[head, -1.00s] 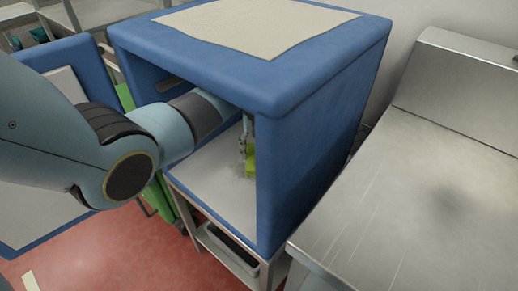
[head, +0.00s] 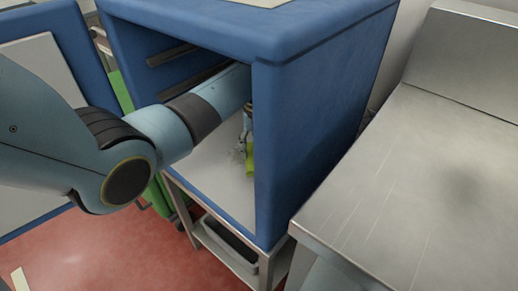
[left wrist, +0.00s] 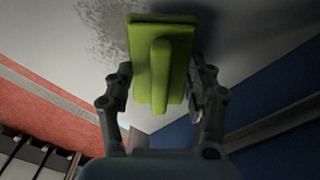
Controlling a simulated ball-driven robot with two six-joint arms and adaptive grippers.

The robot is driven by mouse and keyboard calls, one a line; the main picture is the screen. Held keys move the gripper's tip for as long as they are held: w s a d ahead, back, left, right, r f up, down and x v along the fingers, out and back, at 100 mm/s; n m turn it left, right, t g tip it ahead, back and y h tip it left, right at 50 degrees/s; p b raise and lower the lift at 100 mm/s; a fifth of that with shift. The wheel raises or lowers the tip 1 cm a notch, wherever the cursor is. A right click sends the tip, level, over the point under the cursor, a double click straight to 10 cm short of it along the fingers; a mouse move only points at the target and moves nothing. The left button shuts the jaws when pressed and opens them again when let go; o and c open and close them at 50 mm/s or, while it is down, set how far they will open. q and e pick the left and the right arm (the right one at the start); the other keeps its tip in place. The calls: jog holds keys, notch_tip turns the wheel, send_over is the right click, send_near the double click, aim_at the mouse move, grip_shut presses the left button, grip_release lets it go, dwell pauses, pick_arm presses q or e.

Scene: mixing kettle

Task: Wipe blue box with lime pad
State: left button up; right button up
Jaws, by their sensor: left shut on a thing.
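The blue box (head: 315,110) stands open at the front, with its blue door (head: 60,100) swung out to the left. My left arm reaches in through the opening. My left gripper (head: 246,145) is inside, low above the pale floor (head: 210,165). It is shut on the lime pad (head: 250,162), partly hidden behind the box's right front edge. A grey speckled dirty patch (left wrist: 105,25) shows on the pale floor beside the pad. I cannot tell whether the pad touches the floor.
The box rests on a metal stand with a grey tray (head: 232,245) below. A steel counter (head: 420,190) stands close on the right. Rails line the box's inner left wall. Red floor (head: 120,250) is open at the front left.

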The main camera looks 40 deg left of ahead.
dwell(0.5)
pick_arm(q)
jog(key=shift+f+b, duration=0.5)
jog(key=shift+f, duration=0.5)
jog(key=shift+a, duration=0.1)
